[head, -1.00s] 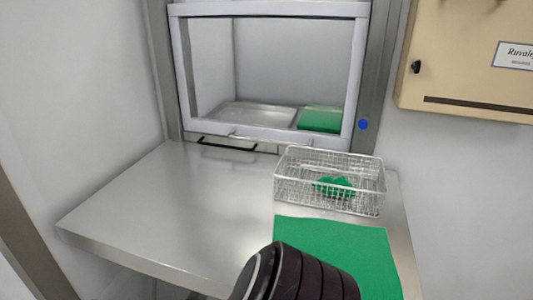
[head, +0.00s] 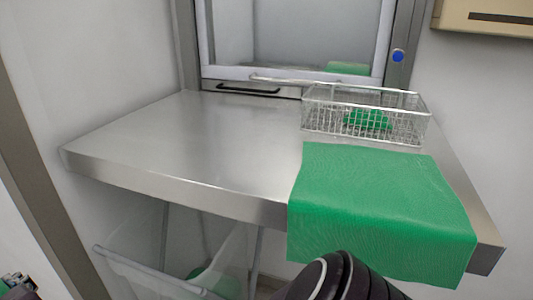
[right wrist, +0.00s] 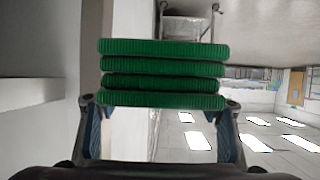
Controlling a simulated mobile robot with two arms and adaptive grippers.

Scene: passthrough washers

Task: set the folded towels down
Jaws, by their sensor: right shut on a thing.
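Green folded towels (right wrist: 163,77) show in the right wrist view as a stack of several thick layers. My right gripper (right wrist: 163,115) is shut on them, with one finger on each side of the lowest layers. The held towels cannot be made out in the head view, where only my dark arm (head: 345,282) shows at the bottom. A flat green cloth (head: 375,205) lies on the steel table (head: 190,150) at the right and hangs over its front edge. A small dark part at the bottom left (head: 18,287) may be my left gripper; its fingers are not clear.
A wire basket (head: 318,118) with a green item (head: 367,120) stands behind the cloth. A framed hatch window (head: 300,72) is at the back, with another green item (head: 347,68) behind it. A clear bin (head: 160,275) is below the table. The table's left side is bare.

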